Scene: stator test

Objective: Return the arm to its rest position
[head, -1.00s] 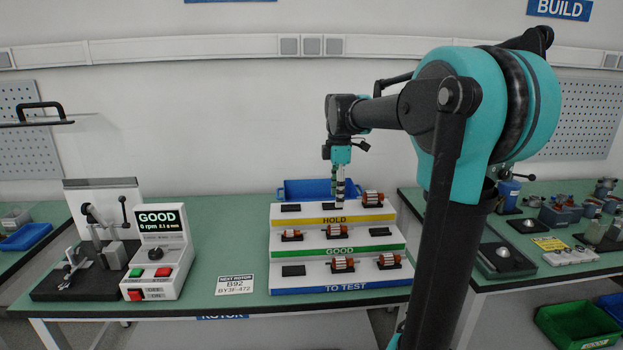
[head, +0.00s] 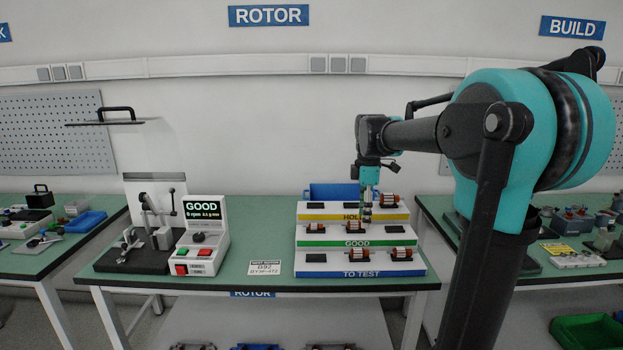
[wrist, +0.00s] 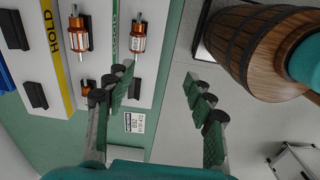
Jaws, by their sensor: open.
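My gripper (wrist: 160,108) is open in the wrist view, its two fingers wide apart with nothing between them. In the head view my gripper (head: 367,208) points down in front of the stepped rotor rack (head: 362,272), near its HOLD and GOOD steps. The rack's copper-wound rotors stand on dark cradles: one on HOLD (head: 390,199), several on GOOD, partly behind the gripper, and two on TO TEST (head: 346,255). Other cradles are empty. In the wrist view the rack shows at the left, with a rotor (wrist: 138,37) near the left finger.
A test unit (head: 203,240) with a GOOD display and a dark fixture (head: 142,250) stand left of the rack. A label card (head: 265,268) lies between. A blue bin (head: 330,191) sits behind the rack. A wooden barrel (wrist: 255,50) shows at the wrist view's upper right.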

